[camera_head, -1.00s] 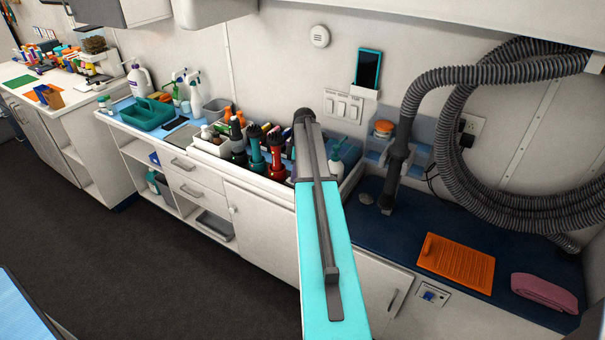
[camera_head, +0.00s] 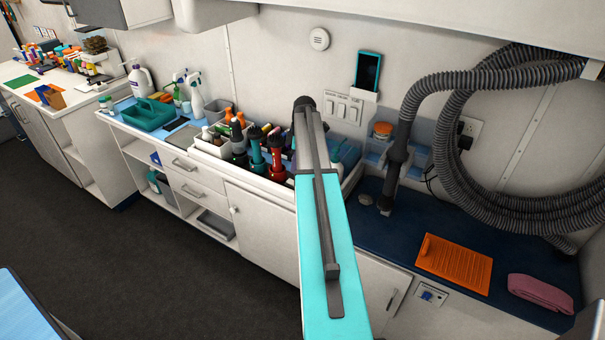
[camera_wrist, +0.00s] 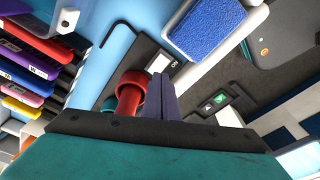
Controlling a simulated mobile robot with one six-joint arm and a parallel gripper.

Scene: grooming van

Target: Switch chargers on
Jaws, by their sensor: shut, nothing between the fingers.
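A white wall plate with three switches (camera_head: 342,108) is on the back wall below a phone in a holder. Small labels above it are too small to read. In the head view my arm reaches toward the wall, its dark end (camera_head: 304,104) just left of the plate. Its fingers cannot be made out there. In the wrist view my shut, empty gripper (camera_wrist: 162,92) is beside a red cylindrical thing (camera_wrist: 130,95). I cannot tell whether anything is touched.
Upright clippers or dryers (camera_head: 258,152) crowd a white bin left of my arm. A grey hose (camera_head: 450,150) hangs at right. An orange slatted board (camera_head: 455,265) and pink towel (camera_head: 540,292) lie on the dark blue counter (camera_head: 385,230).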

